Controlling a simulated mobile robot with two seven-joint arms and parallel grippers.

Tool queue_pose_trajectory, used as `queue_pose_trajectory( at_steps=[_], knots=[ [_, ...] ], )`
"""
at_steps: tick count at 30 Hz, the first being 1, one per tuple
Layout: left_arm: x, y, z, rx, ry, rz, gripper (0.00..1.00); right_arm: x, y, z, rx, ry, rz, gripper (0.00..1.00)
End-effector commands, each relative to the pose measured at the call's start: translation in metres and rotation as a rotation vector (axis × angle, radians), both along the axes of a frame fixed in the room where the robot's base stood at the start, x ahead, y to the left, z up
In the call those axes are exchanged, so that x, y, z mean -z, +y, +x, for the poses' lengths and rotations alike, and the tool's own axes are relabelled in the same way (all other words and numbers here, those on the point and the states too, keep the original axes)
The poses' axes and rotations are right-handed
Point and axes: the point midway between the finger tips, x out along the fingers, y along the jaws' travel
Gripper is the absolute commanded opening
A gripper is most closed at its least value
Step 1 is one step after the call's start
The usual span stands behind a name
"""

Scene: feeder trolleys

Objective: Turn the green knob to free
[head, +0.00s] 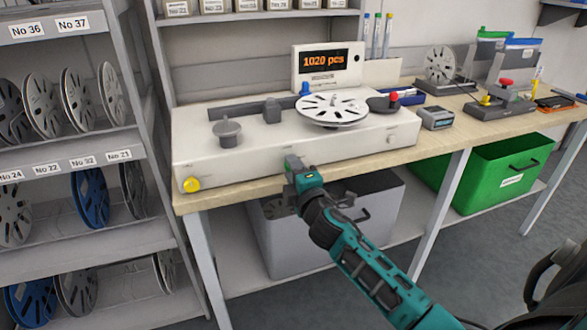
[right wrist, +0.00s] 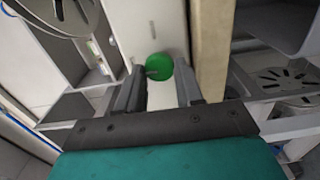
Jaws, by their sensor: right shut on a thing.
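The green knob (right wrist: 158,66) sits on the white front face of the counting machine (head: 240,158). In the right wrist view it is round, with a small grey mark at its left side. My right gripper (head: 290,165) reaches the machine's front from below, and its two fingers (right wrist: 158,88) stand on either side of the knob, shut on it. I cannot read the knob's setting. My left gripper is not in view.
The machine stands on a wooden bench (head: 262,188), with a yellow button (head: 192,184) at its front left and a reel (head: 332,109) on top. A grey bin (head: 375,215) and a green crate (head: 490,180) stand below. A reel rack (head: 75,145) is at left.

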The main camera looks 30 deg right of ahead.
Motion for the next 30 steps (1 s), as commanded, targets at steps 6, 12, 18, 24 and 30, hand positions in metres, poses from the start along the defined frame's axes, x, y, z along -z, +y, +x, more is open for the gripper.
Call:
queue_pose_trajectory(
  at_steps=[6,12,18,24,30],
  knots=[
    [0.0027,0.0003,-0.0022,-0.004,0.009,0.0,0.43,-0.0006,0.0001,0.0002,-0.001,0.005,-0.031,0.05],
    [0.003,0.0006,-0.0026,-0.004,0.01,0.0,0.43,-0.0005,0.0,0.0002,-0.001,0.006,-0.034,0.05],
    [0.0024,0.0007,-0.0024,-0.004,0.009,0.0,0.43,-0.0006,0.0,0.0002,-0.001,0.006,-0.033,0.39],
    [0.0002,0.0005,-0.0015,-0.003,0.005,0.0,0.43,-0.0004,0.0,0.0002,0.0,0.006,-0.03,0.58],
    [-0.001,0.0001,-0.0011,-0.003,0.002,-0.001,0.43,-0.0002,0.0,0.0001,0.0,0.006,-0.029,0.59]
  ],
)
